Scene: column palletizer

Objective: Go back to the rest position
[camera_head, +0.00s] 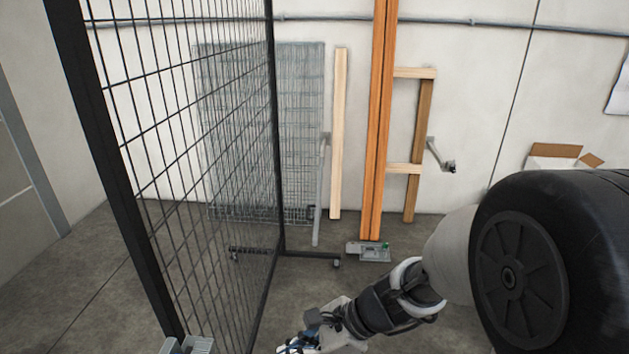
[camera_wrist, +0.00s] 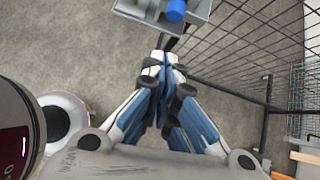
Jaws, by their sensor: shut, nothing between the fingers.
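My gripper (camera_wrist: 163,68) is in the middle of the wrist view, its white, blue and black fingers brought together at the tips with nothing between them. It hangs over the bare grey floor. In the head view my gripper (camera_head: 290,346) is at the bottom edge, where its tips are partly cut off. My arm reaches down and left from the right side of that view.
A black wire mesh fence (camera_head: 205,150) on a wheeled foot stands at left, also in the wrist view (camera_wrist: 245,45). A grey metal piece with a blue cylinder (camera_wrist: 176,10) lies beyond my fingertips. Orange posts (camera_head: 380,120) and a cardboard box (camera_head: 555,152) are by the wall.

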